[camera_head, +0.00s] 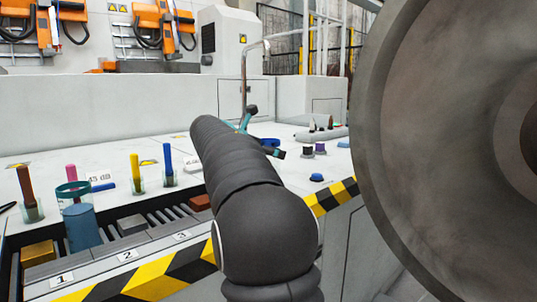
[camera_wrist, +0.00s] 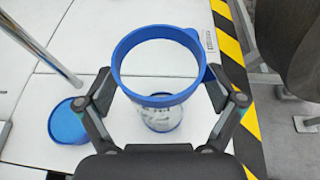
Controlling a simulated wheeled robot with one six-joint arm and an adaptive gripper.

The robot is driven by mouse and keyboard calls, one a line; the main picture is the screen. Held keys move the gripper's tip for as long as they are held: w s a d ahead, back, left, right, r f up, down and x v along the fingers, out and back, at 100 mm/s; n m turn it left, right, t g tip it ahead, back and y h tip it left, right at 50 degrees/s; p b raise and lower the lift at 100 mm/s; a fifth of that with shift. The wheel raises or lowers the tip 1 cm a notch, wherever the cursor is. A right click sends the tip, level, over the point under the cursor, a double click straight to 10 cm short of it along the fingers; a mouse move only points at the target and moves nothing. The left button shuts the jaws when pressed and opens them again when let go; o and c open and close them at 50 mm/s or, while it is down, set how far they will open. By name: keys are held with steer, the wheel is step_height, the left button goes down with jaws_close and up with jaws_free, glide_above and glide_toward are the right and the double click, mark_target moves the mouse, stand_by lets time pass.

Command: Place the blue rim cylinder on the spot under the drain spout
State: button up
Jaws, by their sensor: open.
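The blue rim cylinder (camera_wrist: 125,60) is a clear vessel with a thick blue ring at its top. In the wrist view it stands upright between the fingers of my gripper (camera_wrist: 160,84). The fingers are open, one on each side; I cannot tell whether they touch it. A flat blue disc (camera_wrist: 68,124) lies on the white counter to its left, near the lower end of a metal pipe (camera_wrist: 42,42). In the head view the drain spout (camera_head: 243,85) is a bent metal pipe behind my arm. My arm hides most of the gripper and cylinder there.
Small dark pieces (camera_head: 320,149) and a blue knob (camera_head: 317,178) are right of my arm. A large grey wheel (camera_head: 430,130) fills the right. Striped tape (camera_head: 335,195) marks the counter edge.

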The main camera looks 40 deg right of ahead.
steer(key=p+v, duration=0.1)
steer(key=v, duration=1)
steer(key=shift+a+r, duration=0.2)
steer(key=shift+a, duration=0.15)
